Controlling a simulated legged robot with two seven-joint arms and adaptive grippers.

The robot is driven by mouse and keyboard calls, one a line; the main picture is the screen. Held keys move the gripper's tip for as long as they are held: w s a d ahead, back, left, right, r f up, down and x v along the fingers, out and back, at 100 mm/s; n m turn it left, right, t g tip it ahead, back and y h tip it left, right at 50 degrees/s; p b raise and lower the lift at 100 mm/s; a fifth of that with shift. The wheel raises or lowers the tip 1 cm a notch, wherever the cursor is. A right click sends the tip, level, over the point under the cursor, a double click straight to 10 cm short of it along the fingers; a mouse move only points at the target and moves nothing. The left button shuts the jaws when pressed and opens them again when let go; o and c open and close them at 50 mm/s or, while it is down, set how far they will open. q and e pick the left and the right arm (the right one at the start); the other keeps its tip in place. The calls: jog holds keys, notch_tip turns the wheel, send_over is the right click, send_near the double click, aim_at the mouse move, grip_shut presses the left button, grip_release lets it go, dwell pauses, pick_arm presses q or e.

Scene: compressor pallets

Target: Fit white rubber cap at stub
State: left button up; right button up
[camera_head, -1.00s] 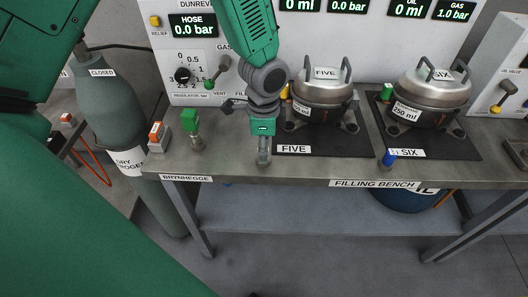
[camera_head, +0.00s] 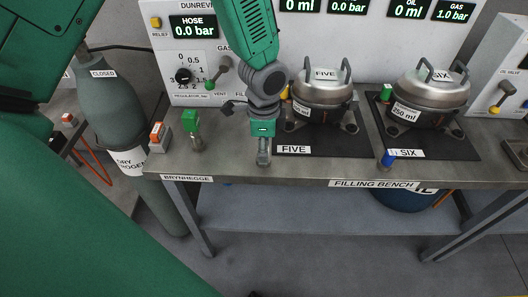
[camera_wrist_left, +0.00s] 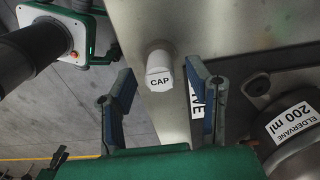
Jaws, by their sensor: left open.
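The white cap (camera_wrist_left: 160,72), labelled CAP, stands on the metal bench in the left wrist view. My left gripper (camera_wrist_left: 160,85) is open, with one finger on each side of the cap and a gap visible on both sides. In the head view my left gripper (camera_head: 263,158) points down at the bench's front part, left of the FIVE label, and the cap is hidden behind it. Compressor FIVE (camera_head: 322,90) stands on a dark mat behind and to the right. I cannot make out its stub. My right gripper is not in view.
Compressor SIX (camera_head: 432,92) stands on its mat at the right, with a blue-topped piece (camera_head: 388,158) near its label. A green-topped fitting (camera_head: 191,122) and an orange-and-white block (camera_head: 158,135) stand left of the gripper. A grey cylinder (camera_head: 108,108) stands at the far left.

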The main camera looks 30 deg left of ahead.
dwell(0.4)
pick_arm(q)
grip_shut()
jog(key=shift+r+p, duration=0.1)
jog(key=shift+p, duration=0.2)
jog(key=shift+r+p, duration=2.75)
jog(key=shift+r, duration=0.2)
jog(key=shift+f, duration=0.15)
